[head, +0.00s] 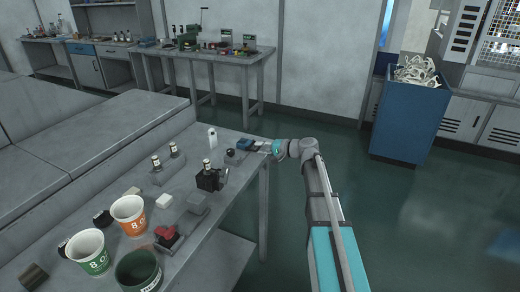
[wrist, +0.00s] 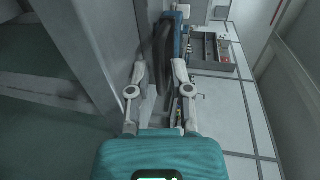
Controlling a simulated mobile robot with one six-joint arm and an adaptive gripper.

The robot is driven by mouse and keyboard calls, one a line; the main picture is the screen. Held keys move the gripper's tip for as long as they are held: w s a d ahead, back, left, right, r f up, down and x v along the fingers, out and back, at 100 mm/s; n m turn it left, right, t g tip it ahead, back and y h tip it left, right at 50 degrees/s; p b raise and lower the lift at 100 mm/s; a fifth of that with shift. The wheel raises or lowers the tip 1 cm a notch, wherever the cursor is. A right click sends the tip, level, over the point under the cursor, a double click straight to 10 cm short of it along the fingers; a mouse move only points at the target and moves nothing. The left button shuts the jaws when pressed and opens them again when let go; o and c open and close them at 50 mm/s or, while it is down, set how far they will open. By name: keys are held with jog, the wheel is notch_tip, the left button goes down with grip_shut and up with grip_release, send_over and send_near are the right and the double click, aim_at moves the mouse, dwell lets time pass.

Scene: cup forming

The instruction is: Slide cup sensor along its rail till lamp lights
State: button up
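My gripper (head: 265,148) is at the right edge of the workbench, beside a small dark-blue block (head: 245,143). In the wrist view my gripper (wrist: 159,72) has its two fingers apart. A dark curved part (wrist: 164,55) shows between or just beyond them, nearer the right finger, with a gap to the left finger. A blue part (wrist: 178,32) shows behind it. I cannot tell which of these is the cup sensor, and I cannot make out its rail or a lit lamp.
An orange-and-white cup (head: 130,214), a green-and-white cup (head: 88,252) and a dark green cup (head: 138,271) stand at the near left. A black block (head: 210,179), a grey block (head: 196,203) and a red-topped device (head: 168,237) stand on the bench (head: 215,222).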

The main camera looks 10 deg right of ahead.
jog(key=shift+c, duration=0.3)
grip_shut()
jog(key=shift+s+a, duration=0.75)
jog(key=shift+s, duration=0.25)
jog(key=shift+o, duration=0.3)
grip_release()
